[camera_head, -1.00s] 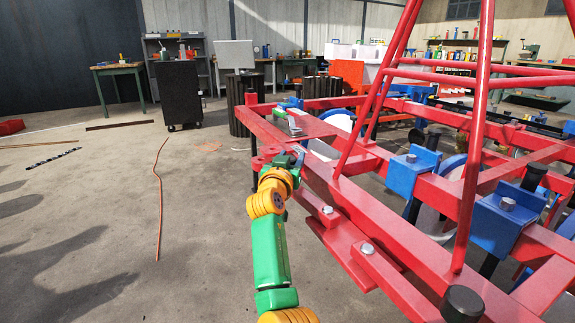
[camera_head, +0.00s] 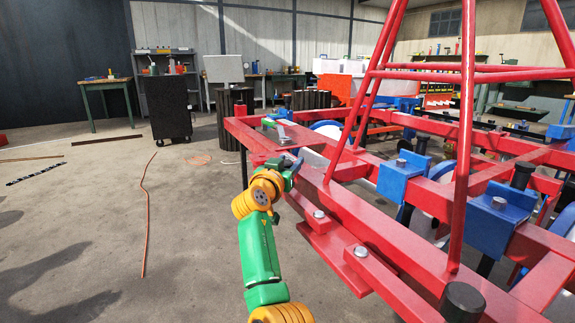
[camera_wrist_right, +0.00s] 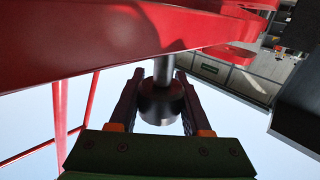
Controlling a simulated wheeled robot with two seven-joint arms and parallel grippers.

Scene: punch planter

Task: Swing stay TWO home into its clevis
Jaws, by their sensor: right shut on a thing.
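My right gripper (camera_head: 288,168) is at the near-left edge of the red frame (camera_head: 375,232). In the right wrist view its two dark jaws (camera_wrist_right: 160,112) are shut on a black round knob (camera_wrist_right: 161,102). A grey shaft runs from the knob up toward a red beam (camera_wrist_right: 95,40). In the head view the gripper and the frame edge hide the knob. Slanted red tubes (camera_head: 466,130) rise from the frame; I cannot tell which part is stay TWO, nor pick out its clevis. My left gripper is not in view.
Blue brackets (camera_head: 400,178) with bolts sit along the frame. A black cylinder (camera_head: 463,300) stands at its near end. A black cabinet (camera_head: 168,108) and a green table (camera_head: 95,84) stand at the back. An orange cord (camera_head: 146,215) lies on open floor at left.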

